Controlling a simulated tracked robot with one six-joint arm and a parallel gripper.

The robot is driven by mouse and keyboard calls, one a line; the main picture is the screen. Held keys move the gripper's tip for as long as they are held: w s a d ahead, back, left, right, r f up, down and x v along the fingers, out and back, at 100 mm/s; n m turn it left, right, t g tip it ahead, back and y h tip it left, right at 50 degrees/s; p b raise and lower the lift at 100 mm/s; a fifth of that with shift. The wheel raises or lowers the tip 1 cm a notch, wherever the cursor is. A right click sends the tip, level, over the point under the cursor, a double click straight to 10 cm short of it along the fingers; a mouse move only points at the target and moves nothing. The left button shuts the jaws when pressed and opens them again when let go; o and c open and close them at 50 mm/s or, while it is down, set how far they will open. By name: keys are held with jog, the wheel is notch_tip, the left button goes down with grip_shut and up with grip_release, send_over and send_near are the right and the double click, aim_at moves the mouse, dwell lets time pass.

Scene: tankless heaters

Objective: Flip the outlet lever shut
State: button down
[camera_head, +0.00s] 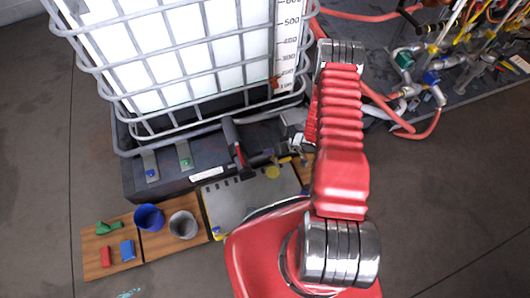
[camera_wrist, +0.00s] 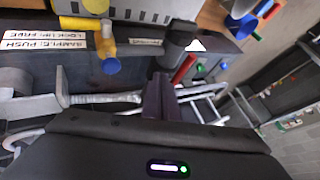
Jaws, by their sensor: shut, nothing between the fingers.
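A red lever (camera_wrist: 184,68) shows in the wrist view, just beyond my fingertips and slightly right of them, beside a dark grey cylindrical part. In the head view a red and black handle (camera_head: 238,154), likely the same outlet lever, stands at the foot of the caged white tank (camera_head: 190,50). My gripper (camera_wrist: 160,82) is shut and empty, its dark fingers together. The fingertips look close to the lever, but I cannot tell whether they touch it. My arm covers part of the outlet area in the head view.
A yellow valve with a blue knob (camera_wrist: 111,66) sits left of my fingers, beside printed labels. Blue (camera_head: 149,217) and grey (camera_head: 183,224) cups and small coloured blocks stand on wooden boards. Red hoses and pipe fittings (camera_head: 420,75) crowd the right. Open floor lies at lower right.

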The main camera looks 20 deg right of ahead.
aim_at(240, 156)
jog(key=w+a+f, duration=0.4)
jog(key=a+f, duration=0.2)
jog(key=a, duration=0.2)
dwell(0.4)
